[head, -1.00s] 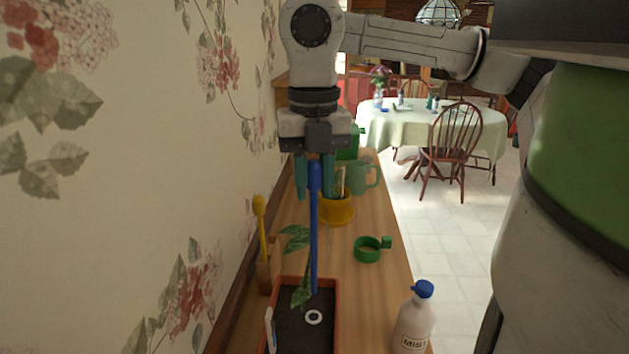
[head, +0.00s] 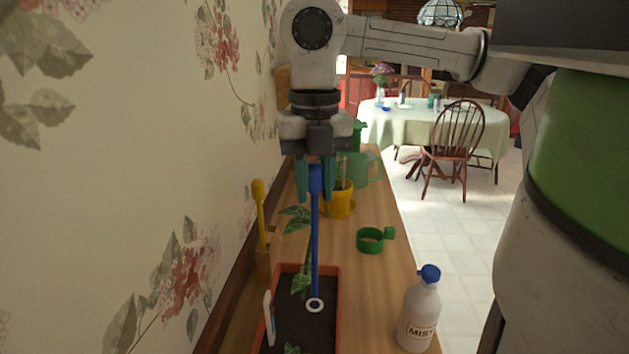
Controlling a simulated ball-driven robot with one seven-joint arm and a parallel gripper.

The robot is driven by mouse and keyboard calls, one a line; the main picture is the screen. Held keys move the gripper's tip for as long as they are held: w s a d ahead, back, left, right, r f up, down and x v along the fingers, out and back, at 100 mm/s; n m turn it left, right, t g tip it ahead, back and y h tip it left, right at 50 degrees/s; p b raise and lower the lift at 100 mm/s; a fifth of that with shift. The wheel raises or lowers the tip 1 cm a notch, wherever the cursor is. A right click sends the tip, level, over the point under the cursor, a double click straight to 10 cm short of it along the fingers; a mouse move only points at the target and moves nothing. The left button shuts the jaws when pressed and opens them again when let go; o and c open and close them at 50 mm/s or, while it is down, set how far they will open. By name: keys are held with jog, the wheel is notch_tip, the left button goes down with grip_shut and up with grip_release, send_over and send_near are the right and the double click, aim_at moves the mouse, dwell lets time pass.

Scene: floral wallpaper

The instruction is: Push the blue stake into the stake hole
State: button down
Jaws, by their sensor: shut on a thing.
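The blue stake (head: 315,235) is long, thin and upright. My gripper (head: 315,188) is shut on its top end, with teal fingers on either side. The stake's lower tip meets the white-ringed stake hole (head: 315,305) in the picture. I cannot tell whether the tip is inside the hole or just above it. The hole lies in the dark soil of the orange-rimmed planter (head: 338,315). A leafy plant (head: 300,270) stands in the planter just left of the stake.
A white MIST bottle (head: 419,315) with a blue cap stands right of the planter. A green ring-shaped item (head: 370,240) and a yellow pot (head: 340,200) stand behind. A yellow-handled tool (head: 260,215) is by the wallpapered wall at left. Bare wood (head: 368,285) shows right of the planter.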

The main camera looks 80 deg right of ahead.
jog(key=shift+f+b, duration=0.35)
jog(key=shift+f, duration=0.3)
jog(key=shift+b, duration=0.65)
dwell(1.3)
notch_tip(320, 180, down, 8)
jog(key=b, duration=0.7)
dwell(2.8)
jog(key=c, duration=0.8)
grip_release()
jog(key=shift+r, duration=0.1)
notch_tip(320, 180, up, 11)
jog(key=shift+f+p, duration=0.15)
jog(key=shift+p, duration=0.45)
